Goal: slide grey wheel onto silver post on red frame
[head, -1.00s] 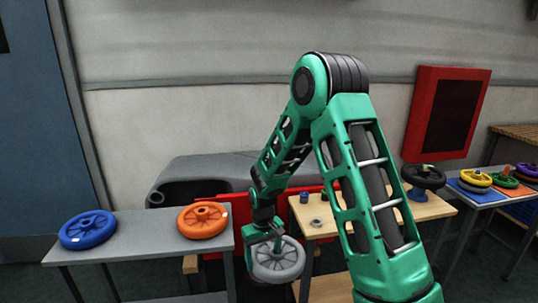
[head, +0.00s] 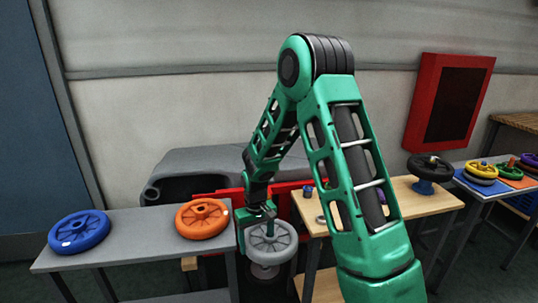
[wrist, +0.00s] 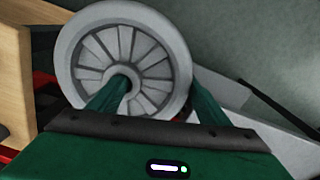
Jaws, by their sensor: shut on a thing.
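The grey wheel (head: 282,243) is spoked, with a raised hub. My gripper (head: 264,218) is shut on it and holds it in the gap between the two tables. In the wrist view the wheel (wrist: 168,52) fills the upper middle, with my gripper's fingers (wrist: 158,98) reaching its near side. Red frame parts (head: 288,190) show behind the arm, between the tables. A pale grey round piece (head: 265,272) shows below the wheel; I cannot tell what it is. I cannot make out the silver post.
A grey table (head: 135,235) at left bears a blue wheel (head: 79,232) and an orange wheel (head: 203,218). A wooden table (head: 310,222) stands close on the right, with a black wheel (head: 430,166) at its far end. A grey scrubber body (head: 195,170) lies behind.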

